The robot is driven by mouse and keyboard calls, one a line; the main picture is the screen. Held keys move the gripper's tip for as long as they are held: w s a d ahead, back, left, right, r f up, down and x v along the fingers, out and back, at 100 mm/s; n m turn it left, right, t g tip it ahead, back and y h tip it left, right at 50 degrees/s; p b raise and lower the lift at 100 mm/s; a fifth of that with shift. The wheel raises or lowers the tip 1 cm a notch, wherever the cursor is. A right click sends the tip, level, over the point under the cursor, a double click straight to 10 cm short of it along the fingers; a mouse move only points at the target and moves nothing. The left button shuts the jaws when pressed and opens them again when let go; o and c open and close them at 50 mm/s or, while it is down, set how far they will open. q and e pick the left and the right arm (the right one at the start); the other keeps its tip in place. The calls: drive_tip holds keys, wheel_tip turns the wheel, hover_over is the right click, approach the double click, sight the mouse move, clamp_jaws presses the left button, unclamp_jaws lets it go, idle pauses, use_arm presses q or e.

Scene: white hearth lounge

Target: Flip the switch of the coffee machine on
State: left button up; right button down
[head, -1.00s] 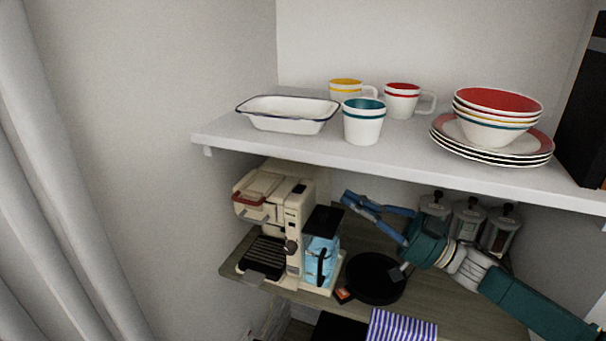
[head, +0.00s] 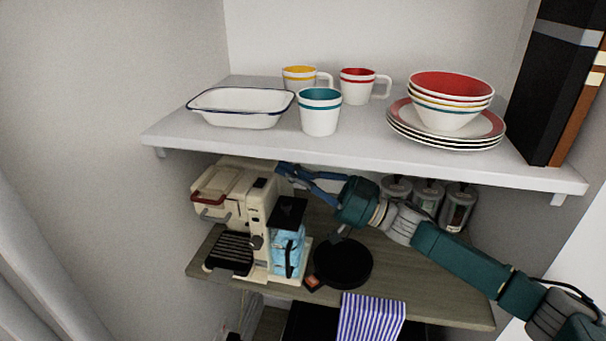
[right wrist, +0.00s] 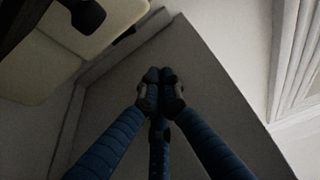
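The cream coffee machine (head: 262,208) stands on the lower wooden shelf, with a dark knob (head: 256,242) on its front. A small dark patch shows on its top; I cannot tell which part is the switch. My right gripper (head: 281,169) has its blue fingertips together, close to the machine's upper right edge. Contact cannot be told. In the right wrist view the gripper (right wrist: 160,84) is empty with its tips together, and the machine's cream body (right wrist: 90,45) fills the upper left. My left gripper is not in view.
The white upper shelf (head: 350,148) overhangs closely, bearing mugs, a dish and bowls. A blue container (head: 286,250) stands beside the machine. A black pan (head: 343,264) and several jars (head: 428,193) share the lower shelf. A striped towel (head: 370,316) hangs in front.

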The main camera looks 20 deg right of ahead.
sight(260, 182)
drive_tip(key=w+a+f+p, duration=0.1)
drive_tip(key=w+a+f, duration=0.1)
drive_tip(key=a, duration=0.1)
drive_tip(key=shift+a+f+p, duration=0.25)
drive_tip(key=shift+p, duration=0.1)
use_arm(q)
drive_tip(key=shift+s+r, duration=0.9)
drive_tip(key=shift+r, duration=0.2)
use_arm(e)
drive_tip(key=shift+w+f, duration=0.1)
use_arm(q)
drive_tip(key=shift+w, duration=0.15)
